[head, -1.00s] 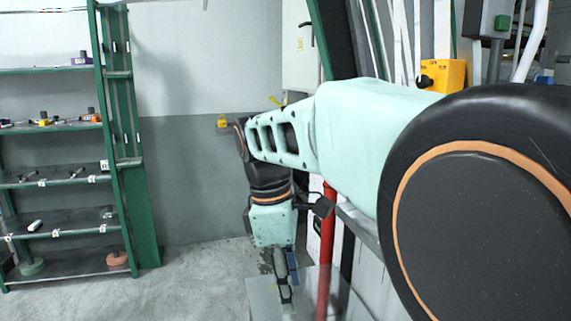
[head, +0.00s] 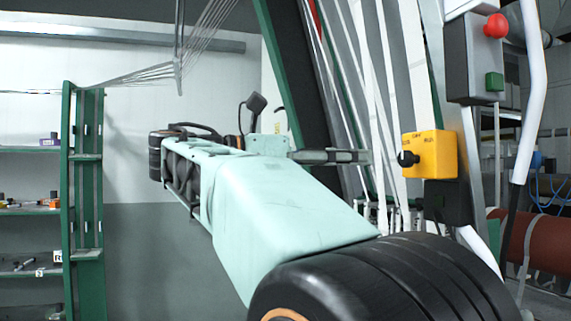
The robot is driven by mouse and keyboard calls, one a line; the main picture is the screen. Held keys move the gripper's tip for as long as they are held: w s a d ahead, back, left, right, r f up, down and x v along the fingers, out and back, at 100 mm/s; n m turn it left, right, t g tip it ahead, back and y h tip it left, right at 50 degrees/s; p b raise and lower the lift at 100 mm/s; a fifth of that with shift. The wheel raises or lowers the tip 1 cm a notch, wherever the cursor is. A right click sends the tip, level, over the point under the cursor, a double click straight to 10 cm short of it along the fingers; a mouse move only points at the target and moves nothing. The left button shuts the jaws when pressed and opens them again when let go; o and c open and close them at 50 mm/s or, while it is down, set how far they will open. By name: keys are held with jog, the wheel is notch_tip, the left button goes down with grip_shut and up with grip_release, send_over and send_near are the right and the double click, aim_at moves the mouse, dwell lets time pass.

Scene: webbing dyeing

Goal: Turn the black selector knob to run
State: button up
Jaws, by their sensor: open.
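The black selector knob (head: 407,159) sticks out from the left part of a yellow box (head: 438,155) in the head view. The box has small dark lettering near its top edge, too small to read surely. I cannot tell which position the knob points to. My gripper (head: 366,157) is open and empty, seen side-on and pointing right toward the knob. A short gap shows in the picture between its tips and the knob; the depth between them is unclear. My arm reaches across the middle of the view.
A grey control box with a red button (head: 495,26) and a green button (head: 494,81) stands above right. White webbing strands (head: 383,90) hang behind my gripper. A white pipe (head: 533,90) runs at right. A green shelf rack (head: 84,180) stands at left.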

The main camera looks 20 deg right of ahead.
aim_at(403, 157)
jog(key=d, duration=0.3)
jog(key=s+d, duration=0.1)
jog(key=d, duration=0.6)
jog(key=shift+s+d+r, duration=0.1)
jog(key=shift+s+d, duration=0.05)
jog(key=shift+d, duration=0.2)
grip_shut()
